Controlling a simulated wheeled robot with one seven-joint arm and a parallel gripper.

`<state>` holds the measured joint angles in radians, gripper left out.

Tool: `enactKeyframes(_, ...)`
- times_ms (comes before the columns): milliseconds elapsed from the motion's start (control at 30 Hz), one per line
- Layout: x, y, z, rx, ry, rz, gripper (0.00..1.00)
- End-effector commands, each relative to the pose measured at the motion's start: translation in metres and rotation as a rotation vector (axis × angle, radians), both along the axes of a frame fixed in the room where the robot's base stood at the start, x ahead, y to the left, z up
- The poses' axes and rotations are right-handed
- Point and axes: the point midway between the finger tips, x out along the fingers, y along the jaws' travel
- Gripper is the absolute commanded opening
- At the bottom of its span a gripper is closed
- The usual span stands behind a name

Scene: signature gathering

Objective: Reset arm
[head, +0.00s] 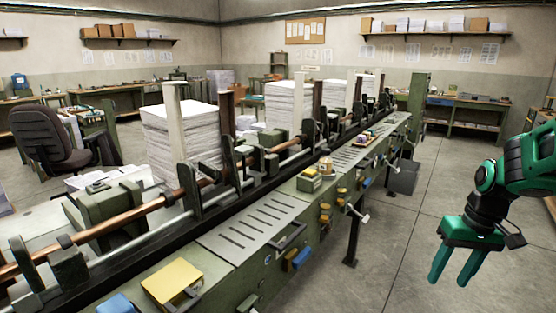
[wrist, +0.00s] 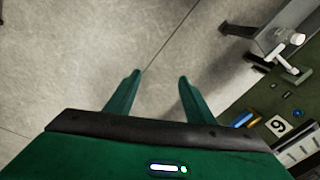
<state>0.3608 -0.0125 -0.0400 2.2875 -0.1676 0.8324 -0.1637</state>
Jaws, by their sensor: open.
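My gripper (head: 455,272) hangs at the right of the head view, green with two fingers pointing down. It is to the right of the long machine, above bare floor, and touches nothing. The fingers are apart with nothing between them. In the wrist view, my gripper (wrist: 158,82) also shows two separated green fingers over the concrete floor.
A long green gathering machine (head: 225,252) runs diagonally from lower left to the back, with stacks of paper (head: 182,135) along it. A yellow block (head: 172,282) sits near its front end. The concrete floor (head: 395,262) right of the machine is clear. A chair (head: 48,135) stands far left.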

Motion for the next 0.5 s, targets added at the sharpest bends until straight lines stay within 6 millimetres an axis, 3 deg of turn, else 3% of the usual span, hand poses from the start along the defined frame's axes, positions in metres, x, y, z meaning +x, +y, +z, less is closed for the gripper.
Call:
enactKeyframes(200,-0.08,-0.008,0.028,-0.06,0.032,-0.17,0.49)
enactKeyframes(400,-0.151,-0.008,0.037,-0.078,0.058,-0.325,0.49)
enactKeyframes(500,-0.176,-0.007,0.037,-0.076,0.069,-0.381,0.49)
